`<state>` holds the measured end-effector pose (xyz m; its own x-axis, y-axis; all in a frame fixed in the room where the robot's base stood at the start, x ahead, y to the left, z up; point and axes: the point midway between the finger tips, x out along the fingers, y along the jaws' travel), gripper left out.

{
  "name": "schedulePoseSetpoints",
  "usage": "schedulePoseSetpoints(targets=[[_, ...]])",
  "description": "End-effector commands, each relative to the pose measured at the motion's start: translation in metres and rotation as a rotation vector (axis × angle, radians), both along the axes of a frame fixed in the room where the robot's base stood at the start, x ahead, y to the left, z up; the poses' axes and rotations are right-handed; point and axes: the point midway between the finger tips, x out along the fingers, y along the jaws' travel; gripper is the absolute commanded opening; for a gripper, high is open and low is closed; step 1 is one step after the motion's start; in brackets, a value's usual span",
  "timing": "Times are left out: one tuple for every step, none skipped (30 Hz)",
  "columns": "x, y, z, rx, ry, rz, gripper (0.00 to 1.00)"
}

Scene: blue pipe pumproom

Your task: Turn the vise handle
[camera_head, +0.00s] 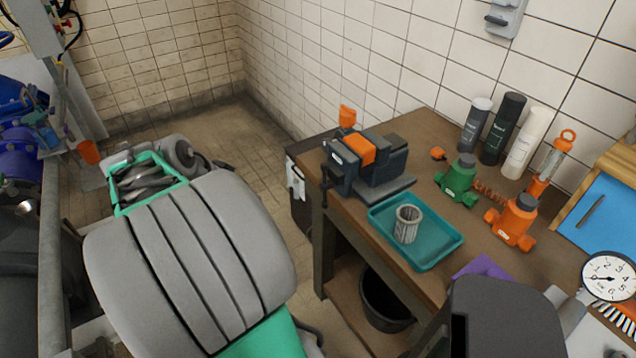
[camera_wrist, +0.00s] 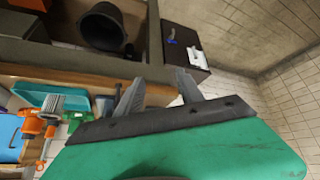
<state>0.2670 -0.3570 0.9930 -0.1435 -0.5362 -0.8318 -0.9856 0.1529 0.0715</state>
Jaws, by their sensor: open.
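The vise (camera_head: 366,162) is dark blue-grey with an orange block on top. It stands on the near left corner of the brown workbench (camera_head: 430,130). A thin dark bar, which looks like the vise handle (camera_head: 324,187), hangs at its left front side. My gripper (camera_wrist: 160,90) shows in the wrist view with two grey fingers spread apart and nothing between them. It is apart from the vise. In the wrist view a dark shape near the left finger may be part of the vise, but I cannot tell. The handle is not clear there.
A teal tray (camera_head: 450,252) with a grey cup (camera_head: 407,224) sits beside the vise. Green (camera_head: 459,180) and orange (camera_head: 513,220) jacks and several bottles stand behind. A black bucket (camera_head: 387,298) is under the bench. Floor (camera_head: 200,135) is open left of the bench.

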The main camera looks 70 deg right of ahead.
Motion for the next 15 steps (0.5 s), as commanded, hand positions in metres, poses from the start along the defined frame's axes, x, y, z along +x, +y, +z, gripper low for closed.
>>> schedulePoseSetpoints(targets=[[-0.04,-0.032,0.005,-0.058,0.006,-0.195,0.44],[-0.06,-0.045,0.008,-0.094,0.007,-0.291,0.44],[-0.084,-0.058,0.011,-0.138,0.011,-0.398,0.44],[-0.098,-0.065,0.013,-0.164,0.013,-0.46,0.44],[-0.109,-0.069,0.015,-0.185,0.015,-0.508,0.44],[-0.12,-0.074,0.016,-0.206,0.018,-0.551,0.44],[-0.125,-0.076,0.016,-0.214,0.019,-0.569,0.44],[-0.129,-0.078,0.015,-0.22,0.019,-0.58,0.44],[-0.132,-0.08,0.012,-0.221,0.02,-0.583,0.44],[-0.134,-0.082,0.009,-0.221,0.021,-0.583,0.44],[-0.137,-0.085,0.005,-0.221,0.021,-0.582,0.44],[-0.14,-0.088,0.0,-0.219,0.021,-0.582,0.44],[-0.143,-0.092,-0.005,-0.219,0.021,-0.582,0.44],[-0.146,-0.095,-0.009,-0.217,0.021,-0.581,0.44],[-0.15,-0.099,-0.014,-0.218,0.02,-0.58,0.44]])
